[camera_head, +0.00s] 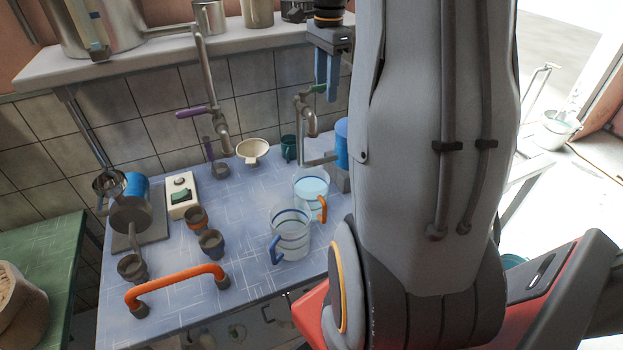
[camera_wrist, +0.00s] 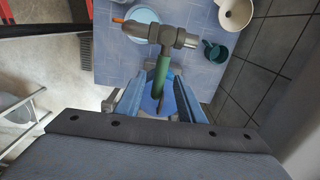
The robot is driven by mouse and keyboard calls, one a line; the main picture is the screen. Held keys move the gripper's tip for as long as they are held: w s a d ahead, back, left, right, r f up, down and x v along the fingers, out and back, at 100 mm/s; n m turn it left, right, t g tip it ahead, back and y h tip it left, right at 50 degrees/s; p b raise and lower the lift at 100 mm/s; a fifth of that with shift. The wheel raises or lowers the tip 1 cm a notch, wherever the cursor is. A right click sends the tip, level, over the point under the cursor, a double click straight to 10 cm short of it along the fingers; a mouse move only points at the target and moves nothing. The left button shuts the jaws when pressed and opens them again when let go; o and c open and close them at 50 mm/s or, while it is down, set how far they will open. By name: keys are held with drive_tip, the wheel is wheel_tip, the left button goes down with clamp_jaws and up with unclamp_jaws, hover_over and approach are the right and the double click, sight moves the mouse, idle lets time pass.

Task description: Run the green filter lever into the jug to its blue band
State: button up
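The green filter lever (camera_head: 318,88) sits on top of the grey filter tap (camera_head: 307,122). In the wrist view the lever (camera_wrist: 163,72) lies between the two blue fingers of my gripper (camera_wrist: 158,82), with a gap on each side. In the head view my gripper (camera_head: 326,98) points down at the lever, fingers open. A clear jug with an orange handle (camera_head: 323,208) stands below the tap's spout and holds pale blue water. The wrist view shows part of this jug (camera_wrist: 141,17).
A second clear jug with a blue handle (camera_head: 290,238) stands just in front. A purple-levered tap (camera_head: 192,113) is to the left. A cream strainer (camera_head: 252,151) and dark green cup (camera_head: 289,147) stand behind. An orange bar handle (camera_head: 175,280) is at the front left.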

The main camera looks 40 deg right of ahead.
drive_tip(key=shift+r, duration=3.35)
wheel_tip(320, 180, up, 8)
drive_tip(key=b, duration=0.3)
drive_tip(key=shift+s+f, duration=0.1)
